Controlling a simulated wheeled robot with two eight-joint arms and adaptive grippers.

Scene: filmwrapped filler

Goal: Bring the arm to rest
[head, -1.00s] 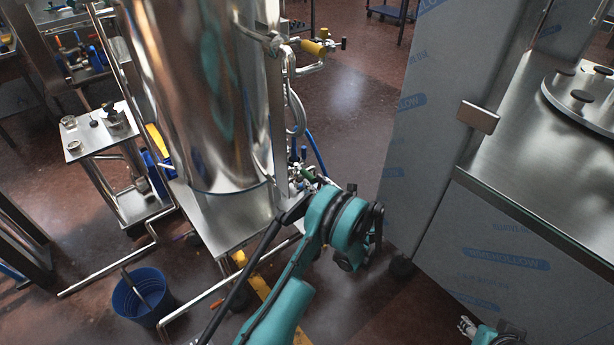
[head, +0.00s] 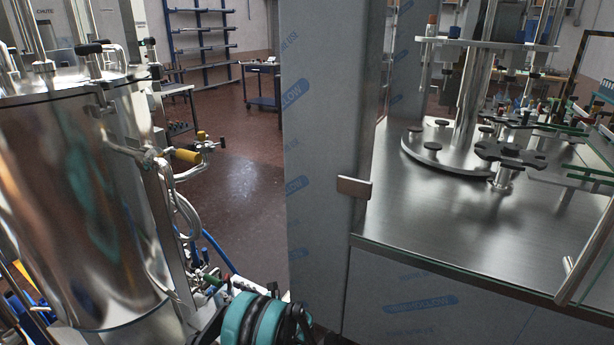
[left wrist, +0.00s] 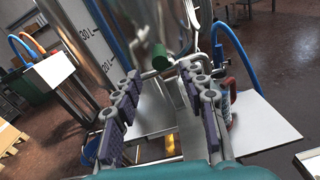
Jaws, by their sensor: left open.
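My left arm (head: 262,320) shows as a teal and black joint at the bottom of the head view, just right of the steel tank's base. My left gripper (left wrist: 158,75) shows clearly in the left wrist view, with its two grey, purple-padded fingers spread apart and nothing held between them. A green valve handle (left wrist: 159,56) and pipework appear beyond the fingertips; I cannot tell how far off they are. My right gripper is not in view.
The steel tank (head: 75,200) with valves and a blue hose (head: 219,250) fills the left. A film-wrapped machine (head: 330,150) with a steel deck (head: 450,220) stands at right. Open brown floor (head: 240,150) lies between them. A cart (head: 262,85) and shelves stand behind.

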